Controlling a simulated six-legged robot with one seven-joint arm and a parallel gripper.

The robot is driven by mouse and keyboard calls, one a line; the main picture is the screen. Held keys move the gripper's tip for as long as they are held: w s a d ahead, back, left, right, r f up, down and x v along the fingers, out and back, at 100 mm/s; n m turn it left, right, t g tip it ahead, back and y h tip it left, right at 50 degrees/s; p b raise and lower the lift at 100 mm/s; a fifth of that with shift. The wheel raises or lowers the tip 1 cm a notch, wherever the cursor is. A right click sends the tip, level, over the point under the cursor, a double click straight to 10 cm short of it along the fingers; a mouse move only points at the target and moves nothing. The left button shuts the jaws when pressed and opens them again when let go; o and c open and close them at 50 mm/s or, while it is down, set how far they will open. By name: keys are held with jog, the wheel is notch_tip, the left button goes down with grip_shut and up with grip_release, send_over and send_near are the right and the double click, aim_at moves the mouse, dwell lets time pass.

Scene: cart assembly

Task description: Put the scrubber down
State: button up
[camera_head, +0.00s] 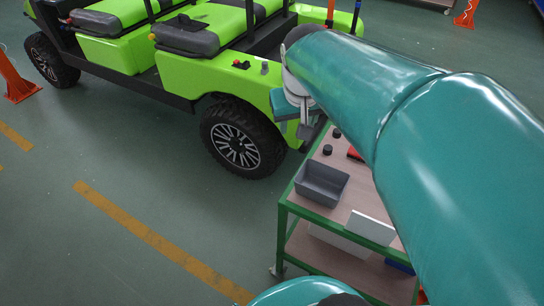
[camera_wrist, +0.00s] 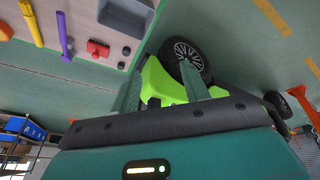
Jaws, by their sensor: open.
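My gripper (camera_head: 296,128) hangs beyond the far left edge of the green-framed cart (camera_head: 283,222), beside the green vehicle. In the wrist view, the two teal fingers of my gripper (camera_wrist: 162,86) are spread apart with nothing between them. A red block-like item (camera_wrist: 97,49) lies on the cart's top, apart from the fingers; it may be the scrubber, but I cannot tell for sure. In the head view this red item (camera_head: 354,154) is partly hidden by my arm.
The cart top also holds a grey bin (camera_head: 321,184), a white box (camera_head: 370,228) and small black round parts (camera_head: 327,150). A purple tool (camera_wrist: 63,37) and a yellow tool (camera_wrist: 31,22) lie beyond the red item. The green vehicle (camera_head: 188,75) stands close by.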

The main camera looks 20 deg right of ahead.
jog(key=s+a+f+n+t+y, duration=0.1)
jog(key=s+a+n+t, duration=0.1)
jog(key=s+a, duration=0.6)
jog(key=shift+s+a+f, duration=0.2)
jog(key=shift+s+a, duration=0.05)
jog(key=shift+s, duration=0.85)
jog(key=shift+d, duration=0.2)
